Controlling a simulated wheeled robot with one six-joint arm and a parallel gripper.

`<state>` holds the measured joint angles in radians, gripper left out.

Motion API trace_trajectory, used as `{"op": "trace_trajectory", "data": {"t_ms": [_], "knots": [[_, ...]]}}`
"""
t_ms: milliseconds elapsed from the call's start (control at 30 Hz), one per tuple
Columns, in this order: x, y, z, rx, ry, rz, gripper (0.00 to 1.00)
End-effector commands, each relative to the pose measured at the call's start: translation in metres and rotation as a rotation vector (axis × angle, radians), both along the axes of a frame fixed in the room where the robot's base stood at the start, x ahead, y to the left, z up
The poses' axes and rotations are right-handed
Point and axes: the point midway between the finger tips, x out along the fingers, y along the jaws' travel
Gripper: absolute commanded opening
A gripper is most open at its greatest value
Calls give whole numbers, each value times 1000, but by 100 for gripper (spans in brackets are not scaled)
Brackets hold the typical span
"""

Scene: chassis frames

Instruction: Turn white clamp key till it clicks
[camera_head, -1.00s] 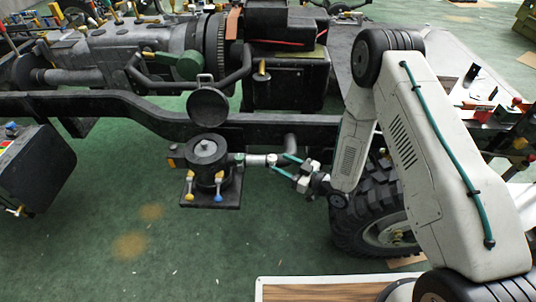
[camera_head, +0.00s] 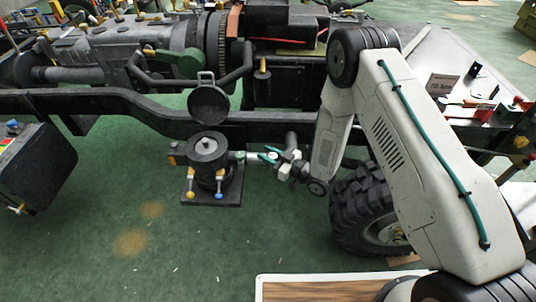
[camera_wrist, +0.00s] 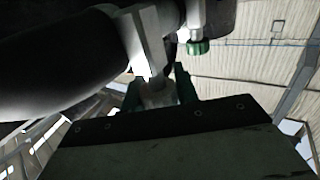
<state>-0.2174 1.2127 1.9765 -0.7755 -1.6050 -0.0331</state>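My gripper (camera_head: 268,153) is at a short grey pipe on the right side of a black round canister (camera_head: 207,150). Its two teal fingers stand apart, one on each side of the pipe's end. In the wrist view the teal fingers (camera_wrist: 158,91) show on both sides of a pale piece, with a white flat-sided part (camera_wrist: 148,38), perhaps the white clamp key, just beyond it. I cannot tell whether the fingers touch it. The key is too small and covered to make out in the head view. A green knob (camera_wrist: 198,47) sits to the right.
A black chassis rail (camera_head: 130,110) runs just above the canister. A black round cap (camera_head: 208,103) hangs over it.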

Motion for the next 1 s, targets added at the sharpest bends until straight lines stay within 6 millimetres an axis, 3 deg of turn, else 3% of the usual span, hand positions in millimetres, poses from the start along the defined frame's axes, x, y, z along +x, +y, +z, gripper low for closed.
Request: {"op": "trace_trajectory", "data": {"t_ms": [467,1000], "knots": [[0,-1,0,-2,1,-93,7],[5,-6,0,-1,0,-559,7]]}}
